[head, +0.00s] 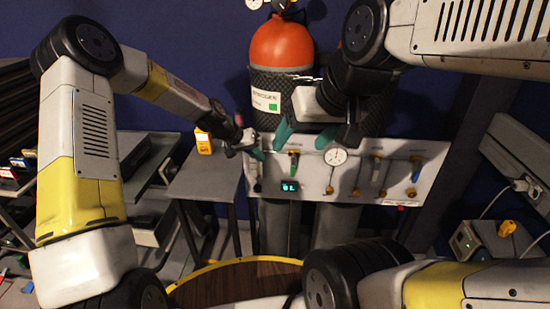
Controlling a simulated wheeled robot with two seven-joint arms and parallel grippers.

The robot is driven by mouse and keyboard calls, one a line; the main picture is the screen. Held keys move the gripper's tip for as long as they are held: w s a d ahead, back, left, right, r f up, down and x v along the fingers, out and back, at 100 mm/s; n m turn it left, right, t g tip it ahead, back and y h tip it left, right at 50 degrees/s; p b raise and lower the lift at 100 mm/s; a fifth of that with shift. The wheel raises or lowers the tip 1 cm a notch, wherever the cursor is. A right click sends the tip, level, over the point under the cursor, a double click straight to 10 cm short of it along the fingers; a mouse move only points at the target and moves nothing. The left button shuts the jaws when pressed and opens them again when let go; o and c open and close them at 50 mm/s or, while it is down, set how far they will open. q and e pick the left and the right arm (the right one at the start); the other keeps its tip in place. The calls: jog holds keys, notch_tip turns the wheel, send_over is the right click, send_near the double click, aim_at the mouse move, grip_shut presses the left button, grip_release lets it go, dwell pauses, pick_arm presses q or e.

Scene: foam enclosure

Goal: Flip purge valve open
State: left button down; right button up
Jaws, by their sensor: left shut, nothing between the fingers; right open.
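A light grey valve panel (345,180) hangs below an orange-topped gas cylinder (281,48). Labels are too small to read, so I cannot tell which is the purge valve. My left gripper (257,153) is shut and empty at the panel's upper left corner, above a grey fitting (255,178). I cannot tell whether it touches the panel. My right gripper (303,138) is open, its teal fingers spread in front of the panel's top edge, above the green-handled valve.
A round gauge (335,157) and a small lit display (289,186) are on the panel. A yellow handheld device (203,142) sits on a grey side table (200,178) at left. A grey box with cables (490,240) is at right. A round wood-topped surface (235,282) is in front.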

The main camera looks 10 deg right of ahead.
aim_at(293, 165)
pick_arm(q)
jog(key=shift+w+d+f, duration=0.2)
jog(key=shift+d+f, duration=1.15)
jog(key=shift+d, duration=0.2)
jog(key=shift+w+d+f, duration=0.2)
jog(key=shift+d+f, duration=1.1)
jog(key=shift+d, duration=0.3)
jog(key=shift+w+d+f, duration=0.2)
jog(key=shift+d+f, duration=1.15)
jog(key=shift+d, duration=0.2)
